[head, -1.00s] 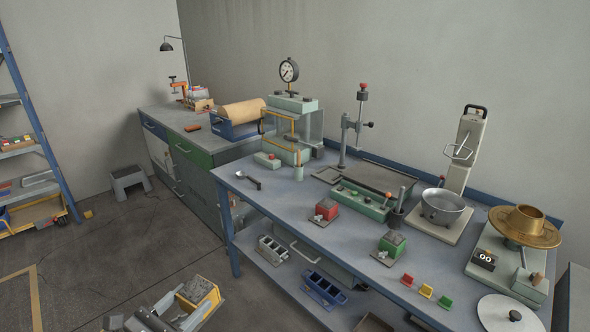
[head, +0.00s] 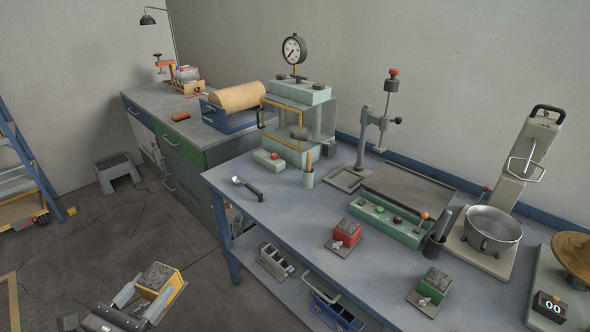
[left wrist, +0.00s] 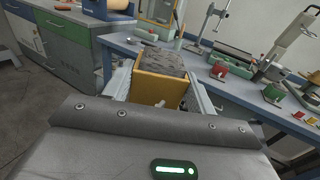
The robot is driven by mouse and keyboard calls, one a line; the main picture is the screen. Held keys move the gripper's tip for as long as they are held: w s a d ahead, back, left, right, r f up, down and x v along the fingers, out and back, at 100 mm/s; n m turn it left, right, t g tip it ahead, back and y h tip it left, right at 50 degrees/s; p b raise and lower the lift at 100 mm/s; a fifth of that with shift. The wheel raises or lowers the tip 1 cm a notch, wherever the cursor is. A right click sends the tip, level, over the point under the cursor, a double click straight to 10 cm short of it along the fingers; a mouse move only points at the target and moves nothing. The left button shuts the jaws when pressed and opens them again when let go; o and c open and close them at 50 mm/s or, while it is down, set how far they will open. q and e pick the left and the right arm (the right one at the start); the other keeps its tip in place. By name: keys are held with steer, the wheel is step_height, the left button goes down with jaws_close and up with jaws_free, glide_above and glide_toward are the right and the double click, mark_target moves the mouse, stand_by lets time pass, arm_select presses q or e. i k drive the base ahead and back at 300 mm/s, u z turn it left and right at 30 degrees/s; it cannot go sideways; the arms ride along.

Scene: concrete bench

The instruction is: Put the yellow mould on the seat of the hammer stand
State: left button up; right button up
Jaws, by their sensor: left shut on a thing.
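The yellow mould (head: 172,284), filled with rough grey material, is in my left gripper (head: 153,286) at the lower left of the head view, over the floor and short of the bench. The gripper is shut on it, with a finger on each side. In the left wrist view, the mould (left wrist: 158,90) sits upright between the fingers (left wrist: 160,86). The hammer stand (head: 362,140), a grey post with a red-topped rod, stands on the bench. Its flat seat (head: 345,179) at the foot looks empty. My right gripper is out of view.
The blue bench (head: 275,212) carries a red mould (head: 346,233), a green mould (head: 435,285), a spoon (head: 247,188), a green control box (head: 385,222) and a gauge press (head: 300,100). The bench top between spoon and red mould is clear. A step stool (head: 117,170) stands on the floor.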

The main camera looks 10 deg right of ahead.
mark_target(345, 179)
steer(key=z, duration=0.65)
steer(key=i, duration=0.95)
steer(key=z, duration=0.9)
